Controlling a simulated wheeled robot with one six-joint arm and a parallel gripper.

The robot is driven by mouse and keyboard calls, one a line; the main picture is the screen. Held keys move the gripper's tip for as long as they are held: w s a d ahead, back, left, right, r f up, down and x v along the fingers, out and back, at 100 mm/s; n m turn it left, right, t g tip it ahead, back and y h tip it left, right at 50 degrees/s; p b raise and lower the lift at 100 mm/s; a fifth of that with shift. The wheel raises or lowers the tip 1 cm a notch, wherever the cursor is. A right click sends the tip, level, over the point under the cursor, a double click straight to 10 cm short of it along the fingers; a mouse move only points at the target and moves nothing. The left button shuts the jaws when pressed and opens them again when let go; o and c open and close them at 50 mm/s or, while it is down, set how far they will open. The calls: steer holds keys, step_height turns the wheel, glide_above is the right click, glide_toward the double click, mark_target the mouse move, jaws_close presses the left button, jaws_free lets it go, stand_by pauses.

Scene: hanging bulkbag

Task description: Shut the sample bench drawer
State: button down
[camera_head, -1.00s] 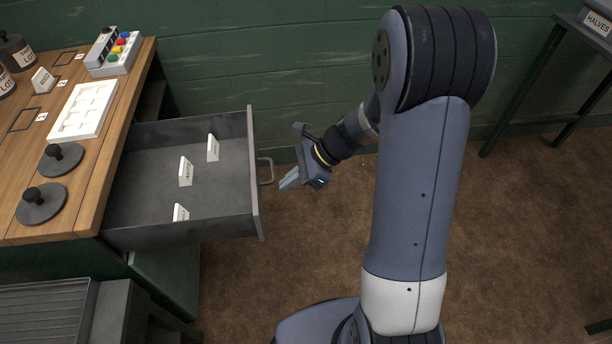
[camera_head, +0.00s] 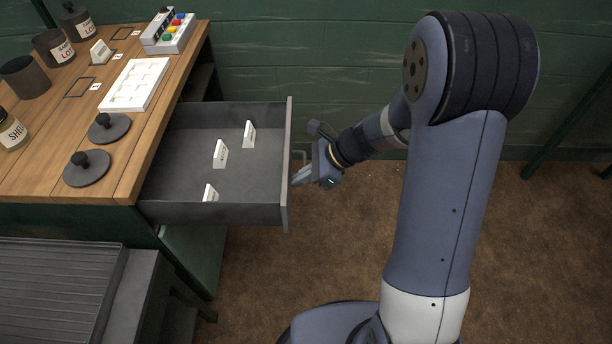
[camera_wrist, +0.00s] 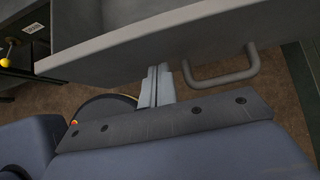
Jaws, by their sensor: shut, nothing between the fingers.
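The sample bench drawer (camera_head: 180,177) is grey and stands pulled far out from the wooden-topped bench (camera_head: 50,140). Several small white label cards stand inside it, one of them (camera_head: 220,154) near the middle. Its handle (camera_head: 301,158) is on the front panel and is partly hidden by my gripper; the handle (camera_wrist: 226,78) shows clearly in the wrist view. My gripper (camera_head: 295,180) is shut and empty, with its fingertips at the outer face of the drawer front. In the wrist view the fingers (camera_wrist: 157,82) lie left of the handle and are not around it. Whether they touch the panel I cannot tell.
On the bench top are a white tray (camera_head: 135,85), a box with coloured buttons (camera_head: 169,33), two dark round lids (camera_head: 87,168) and several jars. A grey ribbed surface (camera_head: 55,285) lies below at left. The brown floor (camera_head: 330,250) right of the drawer is open.

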steer(key=p, duration=0.5)
glide_above(180, 192)
steer(key=shift+d, duration=0.1)
steer(key=shift+a+r, duration=0.1)
steer(key=shift+a, duration=0.1)
steer(key=shift+r, duration=0.1)
